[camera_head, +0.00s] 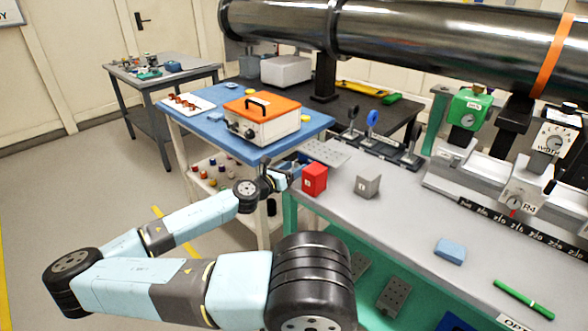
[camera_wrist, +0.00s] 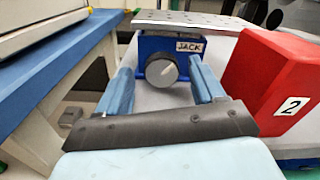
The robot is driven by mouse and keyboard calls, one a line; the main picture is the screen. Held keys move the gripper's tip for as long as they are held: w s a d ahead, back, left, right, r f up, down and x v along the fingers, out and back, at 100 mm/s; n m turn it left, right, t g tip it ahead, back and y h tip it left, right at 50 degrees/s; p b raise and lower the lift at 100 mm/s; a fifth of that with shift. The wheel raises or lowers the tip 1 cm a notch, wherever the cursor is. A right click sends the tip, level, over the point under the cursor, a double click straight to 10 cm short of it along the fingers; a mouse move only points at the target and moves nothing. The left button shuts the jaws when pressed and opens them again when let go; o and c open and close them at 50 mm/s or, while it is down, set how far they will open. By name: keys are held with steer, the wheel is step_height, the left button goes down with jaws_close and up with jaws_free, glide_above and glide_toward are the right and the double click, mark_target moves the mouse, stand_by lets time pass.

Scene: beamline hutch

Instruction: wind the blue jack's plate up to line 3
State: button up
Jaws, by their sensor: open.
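The blue jack (camera_wrist: 148,47) stands ahead in the wrist view, with a white label reading JACK and a grey round knob (camera_wrist: 162,71) on its front. Its perforated metal plate (camera_wrist: 195,22) lies on top and also shows in the head view (camera_head: 325,151). I see no numbered height lines on the jack, so the plate's height against line 3 cannot be told. My gripper (camera_wrist: 161,80) is open, its two blue fingers to the left and right of the knob. Whether they touch it is unclear. In the head view my gripper (camera_head: 284,178) is at the bench's left end.
A red block (camera_wrist: 278,82) marked 2 stands close on the right of my gripper; it shows in the head view (camera_head: 314,179) beside a grey block (camera_head: 368,185). A blue-topped cart (camera_head: 205,121) with an orange-lidded box (camera_head: 262,118) is close on the left.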

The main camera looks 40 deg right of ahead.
steer(key=shift+c, duration=0.5)
steer(key=c, duration=0.9)
steer(key=shift+w, duration=0.1)
steer(key=shift+c, duration=0.3)
steer(key=m, duration=0.7)
steer(key=shift+s+m, duration=0.2)
steer(key=shift+m, duration=0.1)
